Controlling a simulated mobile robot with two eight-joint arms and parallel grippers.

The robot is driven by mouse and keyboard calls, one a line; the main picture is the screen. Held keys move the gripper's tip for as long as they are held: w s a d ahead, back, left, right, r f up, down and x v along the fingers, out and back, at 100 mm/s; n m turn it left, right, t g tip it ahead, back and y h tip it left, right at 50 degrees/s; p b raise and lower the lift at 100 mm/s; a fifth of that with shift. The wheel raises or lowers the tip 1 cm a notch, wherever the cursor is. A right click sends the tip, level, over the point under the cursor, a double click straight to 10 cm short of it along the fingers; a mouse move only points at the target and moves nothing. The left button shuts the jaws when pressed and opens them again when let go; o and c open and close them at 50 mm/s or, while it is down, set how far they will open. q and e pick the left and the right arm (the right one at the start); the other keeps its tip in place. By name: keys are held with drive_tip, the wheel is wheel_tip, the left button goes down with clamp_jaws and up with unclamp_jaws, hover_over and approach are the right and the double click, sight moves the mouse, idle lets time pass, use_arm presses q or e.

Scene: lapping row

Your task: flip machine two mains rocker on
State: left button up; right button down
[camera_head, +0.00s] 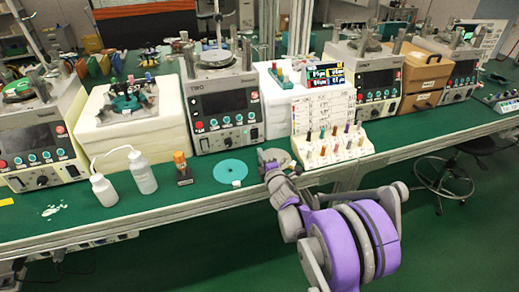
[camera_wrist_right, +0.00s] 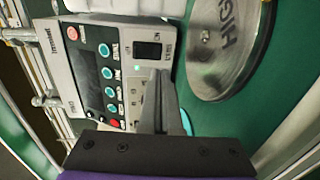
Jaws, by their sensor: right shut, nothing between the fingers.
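Machine two (camera_head: 222,104) stands at the middle of the bench, marked TWO, with a dark screen and a row of round buttons. Its panel (camera_wrist_right: 88,70) fills the left of the right wrist view, turned sideways. The black mains rocker (camera_wrist_right: 149,50) sits near the panel's lower edge, with a small green light (camera_wrist_right: 137,68) beside it. My right gripper (camera_wrist_right: 158,76) is shut and empty, its tips just short of the rocker in the picture; contact cannot be told. In the head view my right gripper (camera_head: 267,160) is in front of the machine's right side. My left gripper is out of view.
A grey disc (camera_wrist_right: 230,42) lies on the green bench beside the gripper; a teal disc (camera_head: 230,170) lies in front of machine two. Bottles (camera_head: 143,172) stand left, a white rack (camera_head: 333,150) of coloured pegs right. Other machines (camera_head: 40,135) flank them.

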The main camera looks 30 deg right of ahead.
drive_tip(key=s, duration=0.2)
drive_tip(key=s+a+f, duration=0.1)
drive_tip(key=s, duration=0.4)
drive_tip(key=shift+a+f, duration=0.15)
drive_tip(key=shift+a, duration=0.15)
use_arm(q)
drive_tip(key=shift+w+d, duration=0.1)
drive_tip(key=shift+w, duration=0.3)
use_arm(e)
drive_tip(key=shift+s+a, duration=0.1)
drive_tip(key=shift+s, duration=0.05)
drive_tip(key=s+a+f+m+g+y, duration=0.2)
drive_tip(key=s+a+m+g, duration=0.55)
drive_tip(key=s, duration=0.65)
drive_tip(key=s+a+f+m+g+y, duration=0.2)
drive_tip(key=s+a+f+m+g, duration=0.15)
drive_tip(key=s+a+m, duration=0.7)
use_arm(q)
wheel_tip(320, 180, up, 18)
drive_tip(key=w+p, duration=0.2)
drive_tip(key=p, duration=1.4)
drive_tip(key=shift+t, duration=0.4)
use_arm(e)
wheel_tip(320, 180, up, 19)
drive_tip(key=s+a+n, duration=0.1)
drive_tip(key=s+n, duration=0.1)
drive_tip(key=s, duration=0.1)
drive_tip(key=shift+n, duration=0.3)
